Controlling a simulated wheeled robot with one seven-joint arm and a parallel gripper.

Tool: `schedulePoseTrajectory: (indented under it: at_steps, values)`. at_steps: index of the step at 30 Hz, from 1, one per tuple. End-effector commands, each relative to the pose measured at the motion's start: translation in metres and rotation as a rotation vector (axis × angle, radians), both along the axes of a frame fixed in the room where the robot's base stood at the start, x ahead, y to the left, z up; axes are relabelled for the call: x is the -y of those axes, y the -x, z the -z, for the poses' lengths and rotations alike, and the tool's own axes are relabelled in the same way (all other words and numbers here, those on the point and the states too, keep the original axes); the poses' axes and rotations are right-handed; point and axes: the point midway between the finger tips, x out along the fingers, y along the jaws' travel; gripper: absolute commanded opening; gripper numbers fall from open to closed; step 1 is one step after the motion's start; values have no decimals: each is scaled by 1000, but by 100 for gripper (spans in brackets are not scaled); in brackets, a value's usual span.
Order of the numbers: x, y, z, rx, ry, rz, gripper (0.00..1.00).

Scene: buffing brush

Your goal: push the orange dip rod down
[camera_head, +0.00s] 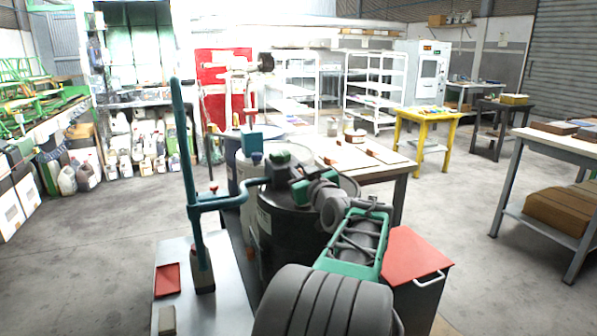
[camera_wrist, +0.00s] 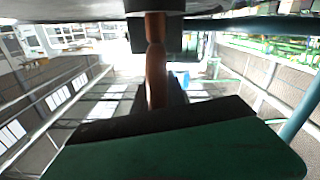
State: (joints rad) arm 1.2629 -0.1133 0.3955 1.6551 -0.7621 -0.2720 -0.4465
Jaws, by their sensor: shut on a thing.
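The orange dip rod (camera_wrist: 156,62) shows in the wrist view, which is upside down. It runs upright between a dark surface at the picture's top and my gripper's black and green body. My gripper (camera_wrist: 165,97) is shut on the rod; dark finger parts show behind and beside it. Its exact contact is partly hidden by the green body. In the head view my gripper (camera_head: 291,174) is over the black drum (camera_head: 290,232), beside the teal pipe arm. The rod cannot be made out there.
A teal stand (camera_head: 193,190) with a side arm rises left of the drum. Other drums stand behind. A table (camera_head: 362,156) is behind right, and a red-topped cabinet (camera_head: 414,255) stands right of my arm.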

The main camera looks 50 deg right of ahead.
Motion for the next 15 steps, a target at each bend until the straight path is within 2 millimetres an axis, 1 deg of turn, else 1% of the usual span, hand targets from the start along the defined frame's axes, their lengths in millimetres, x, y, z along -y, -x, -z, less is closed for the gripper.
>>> schedulePoseTrajectory:
  at_steps: [1, 3, 15]
  values:
    - [2, 1, 16, -4, -1, 5, 0]
    - [2, 1, 21, -4, -1, 5, 0]
    - [2, 1, 25, -6, -7, 5, 0]
